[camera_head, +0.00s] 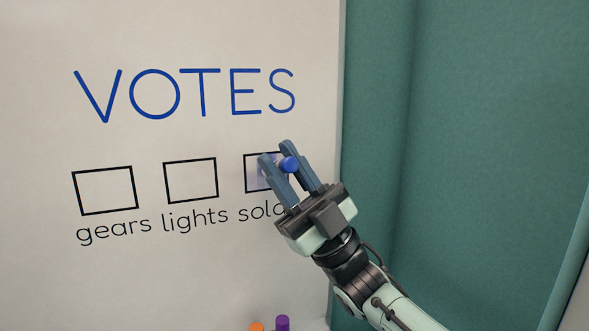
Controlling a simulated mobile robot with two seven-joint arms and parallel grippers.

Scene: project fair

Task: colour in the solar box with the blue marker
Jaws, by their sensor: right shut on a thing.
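The solar box (251,173) is the rightmost of three black-outlined squares on the whiteboard (200,280). Light blue colouring shows inside it, around the fingertips. My right gripper (281,156) is in front of the box and covers its right part and the end of its label. It is shut on the blue marker (289,164), whose blue end shows between the fingers. The marker's tip is hidden, so I cannot tell whether it touches the board. My left gripper is not in view.
The gears box (105,190) and lights box (190,180) are empty, to the left. Blue "VOTES" lettering (180,95) is above. An orange marker (257,327) and a purple marker (282,323) stand at the bottom edge. A green curtain-like panel (480,130) is on the right.

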